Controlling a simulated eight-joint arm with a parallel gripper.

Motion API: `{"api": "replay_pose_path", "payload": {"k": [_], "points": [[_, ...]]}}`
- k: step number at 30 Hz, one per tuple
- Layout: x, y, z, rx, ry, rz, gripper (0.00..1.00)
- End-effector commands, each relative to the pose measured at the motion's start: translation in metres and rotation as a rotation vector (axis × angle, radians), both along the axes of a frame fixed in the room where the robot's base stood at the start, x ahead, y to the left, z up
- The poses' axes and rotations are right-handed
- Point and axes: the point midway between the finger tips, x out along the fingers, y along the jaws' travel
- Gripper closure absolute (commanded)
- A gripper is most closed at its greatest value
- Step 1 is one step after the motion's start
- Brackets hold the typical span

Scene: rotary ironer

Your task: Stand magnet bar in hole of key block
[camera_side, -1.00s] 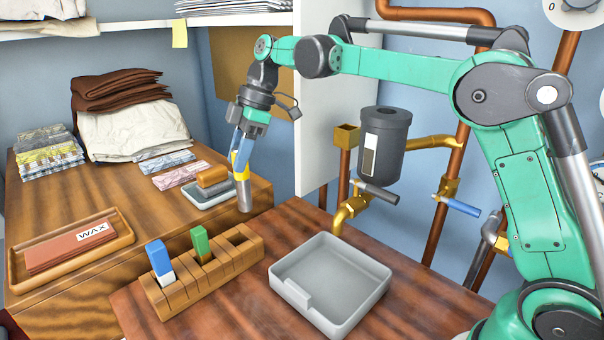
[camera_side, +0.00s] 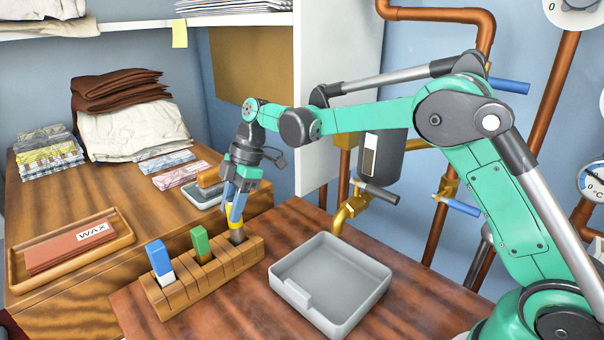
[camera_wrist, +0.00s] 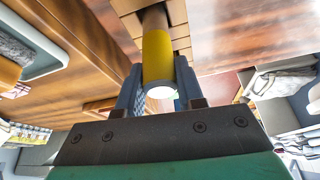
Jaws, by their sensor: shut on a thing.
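The magnet bar (camera_side: 236,235) is a cylinder with a yellow band and a grey-brown lower end. My gripper (camera_side: 233,211) is shut on its yellow part and holds it nearly upright. The bar also shows in the wrist view (camera_wrist: 157,58), between the fingers of my gripper (camera_wrist: 158,88). The wooden key block (camera_side: 203,275) stands on the table with a blue-and-white piece (camera_side: 160,262) and a green piece (camera_side: 201,244) in its slots. The bar's lower end is at the block's far right end, over or in the hole there; I cannot tell how deep it sits.
A grey tray (camera_side: 362,297) stands right of the block. A wooden tray with a wax packet (camera_side: 70,249) lies at the left. A small grey dish (camera_side: 203,195) is behind the bar. A brass tap (camera_side: 348,211) and pipes are behind the grey tray.

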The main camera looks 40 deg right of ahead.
Motion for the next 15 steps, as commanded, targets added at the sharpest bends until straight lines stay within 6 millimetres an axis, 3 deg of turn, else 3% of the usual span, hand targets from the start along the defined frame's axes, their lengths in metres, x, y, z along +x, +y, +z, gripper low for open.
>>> {"api": "replay_pose_path", "payload": {"k": [5,6,9,15], "points": [[0.0,0.0001,-0.0025,0.0,0.0,0.0,1.0],[0.0,-0.0001,-0.0033,0.0,0.0,0.0,0.65],[0.0,0.0,-0.0029,0.0,0.0,0.0,0.36],[0.0,-0.0001,-0.0027,0.0,0.0,0.0,0.36]]}}
